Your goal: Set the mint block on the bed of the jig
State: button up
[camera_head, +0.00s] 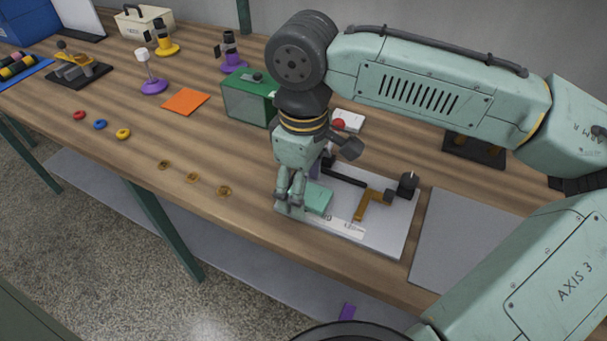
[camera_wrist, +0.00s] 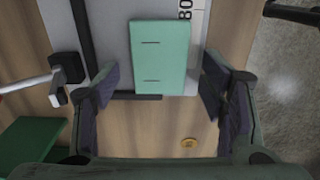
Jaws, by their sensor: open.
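The mint block (camera_head: 318,198) is flat and rectangular, lying over the near left part of the jig's light grey bed (camera_head: 385,237). In the wrist view the mint block (camera_wrist: 160,58) shows two short dark slits, and the grey bed (camera_wrist: 115,32) extends beside it; a scale strip runs along its right. My gripper (camera_head: 289,203) is low at the block's left end in the head view. In the wrist view my gripper (camera_wrist: 160,88) is open, with one finger on each side of the block's near end and gaps on both sides. Any contact under the block is hidden.
A dark clamp (camera_wrist: 66,72) with a light rod stands left of the block in the wrist view. An ochre bracket (camera_head: 370,203) and a black post (camera_head: 408,184) stand on the jig. A green box (camera_head: 250,97) is behind left. A grey mat (camera_head: 465,240) lies right.

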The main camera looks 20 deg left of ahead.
jog(key=shift+c, duration=0.6)
jog(key=c, duration=1.1)
jog(key=shift+w, duration=0.15)
